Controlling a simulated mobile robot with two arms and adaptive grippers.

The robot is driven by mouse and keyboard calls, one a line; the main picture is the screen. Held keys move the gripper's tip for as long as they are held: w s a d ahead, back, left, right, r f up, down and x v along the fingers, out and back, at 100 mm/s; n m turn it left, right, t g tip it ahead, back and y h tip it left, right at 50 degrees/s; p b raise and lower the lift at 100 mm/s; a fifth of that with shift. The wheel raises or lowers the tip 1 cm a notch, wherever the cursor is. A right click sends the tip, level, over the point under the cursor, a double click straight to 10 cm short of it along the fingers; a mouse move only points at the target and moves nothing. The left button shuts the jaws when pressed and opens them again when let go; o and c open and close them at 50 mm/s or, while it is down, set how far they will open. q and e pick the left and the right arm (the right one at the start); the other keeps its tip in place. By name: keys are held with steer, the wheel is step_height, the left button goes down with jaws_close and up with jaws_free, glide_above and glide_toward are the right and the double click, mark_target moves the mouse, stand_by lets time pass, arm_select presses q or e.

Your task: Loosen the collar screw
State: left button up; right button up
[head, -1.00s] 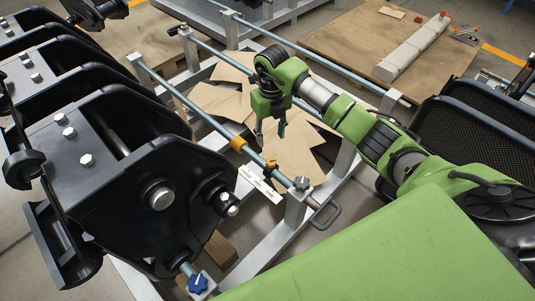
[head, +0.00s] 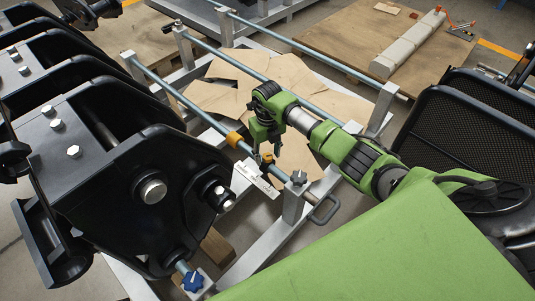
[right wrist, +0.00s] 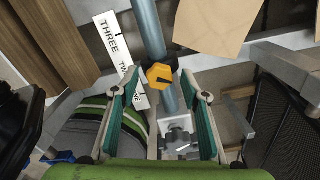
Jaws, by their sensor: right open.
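The collar screw, with an amber-yellow head, sits on a grey-blue rod (head: 196,109) in the head view. In the right wrist view the teal-padded fingers of the right gripper (right wrist: 161,84) stand on either side of the screw head, with visible gaps on both sides. I cannot tell whether the fingertips are down at its level. My left gripper is not in view.
A white scale plate (right wrist: 121,58) reading THREE, TWO and ONE lies beside the rod. Large black couplers (head: 120,190) fill the left. A clamp knob (head: 299,178) stands near the rod's front end.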

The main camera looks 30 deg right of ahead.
steer(key=c, duration=1.1)
